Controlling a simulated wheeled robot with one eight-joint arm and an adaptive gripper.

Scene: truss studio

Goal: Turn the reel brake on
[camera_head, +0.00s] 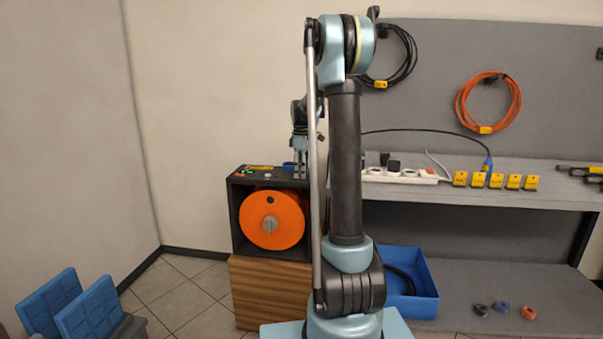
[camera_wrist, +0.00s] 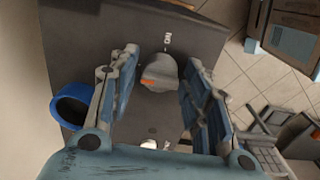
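A grey knob (camera_wrist: 160,72) with an orange mark sits on the dark top of the reel cabinet (camera_wrist: 110,25), with a white "ON" label (camera_wrist: 167,41) beside it. I take it to be the reel brake. My gripper (camera_wrist: 160,62) is open, with one finger on each side of the knob and gaps visible between. In the head view my gripper (camera_head: 301,172) points down at the right part of the cabinet top, and the knob is hidden there. The orange reel (camera_head: 272,219) is inside the cabinet (camera_head: 238,216).
A blue ring-shaped item (camera_wrist: 72,105) lies left of my gripper on the cabinet top. A green-lit switch (camera_head: 246,173) and a yellow item (camera_head: 260,167) are at the top's left. A shelf with a power strip (camera_head: 400,176) stands to the right.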

